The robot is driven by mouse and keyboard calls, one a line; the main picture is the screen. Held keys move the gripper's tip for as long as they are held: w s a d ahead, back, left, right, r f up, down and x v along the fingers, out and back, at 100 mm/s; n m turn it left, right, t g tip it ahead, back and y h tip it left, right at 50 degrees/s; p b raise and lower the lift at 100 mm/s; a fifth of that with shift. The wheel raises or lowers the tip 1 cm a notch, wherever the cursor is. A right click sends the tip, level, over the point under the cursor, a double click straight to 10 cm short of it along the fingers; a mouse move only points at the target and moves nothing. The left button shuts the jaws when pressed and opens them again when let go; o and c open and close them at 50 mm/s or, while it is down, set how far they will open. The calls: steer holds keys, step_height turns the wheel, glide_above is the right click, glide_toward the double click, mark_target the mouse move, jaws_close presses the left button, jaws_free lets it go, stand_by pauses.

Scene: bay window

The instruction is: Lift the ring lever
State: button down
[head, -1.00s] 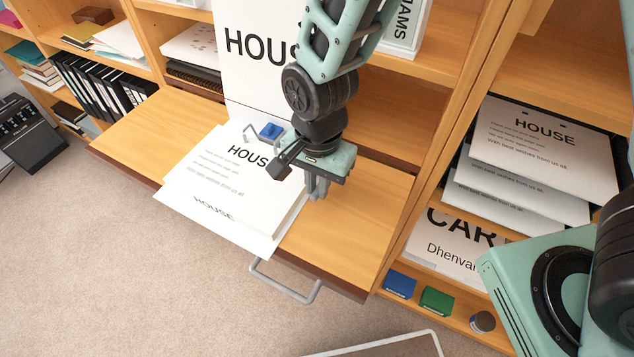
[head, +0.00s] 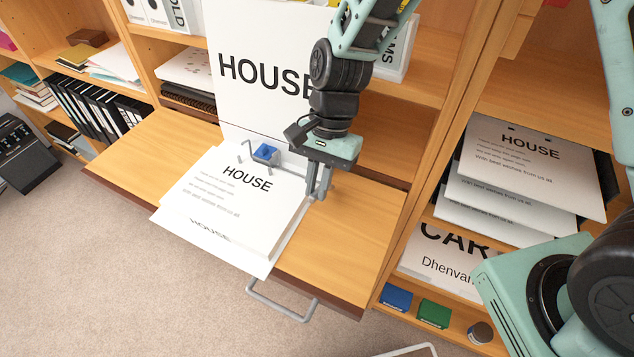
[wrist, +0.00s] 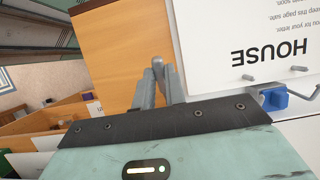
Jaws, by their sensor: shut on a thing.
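An open binder lies on the wooden fold-out board, with a stack of white pages (head: 232,203) marked HOUSE and its cover (head: 245,105) standing upright behind. Grey metal rings and a blue part (head: 265,152) sit at the top edge of the pages; the blue part also shows in the wrist view (wrist: 275,98). My gripper (head: 318,195) points down just right of the pages. In the wrist view its fingers (wrist: 157,75) are close together, shut on a small grey piece that seems to be the ring lever. The fingers mostly hide it.
The wooden board (head: 345,250) is bare at right and at left. A grey handle (head: 282,302) sticks out at its front. At right, a shelf holds more HOUSE papers (head: 530,165), with a blue box (head: 396,298) and a green box (head: 433,313) lower down.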

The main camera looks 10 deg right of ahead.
steer(key=c, duration=1.4)
jaws_free()
steer(key=shift+c, duration=0.2)
steer(key=b+v, duration=0.1)
steer(key=v, duration=1.6)
steer(key=shift+r, duration=0.2)
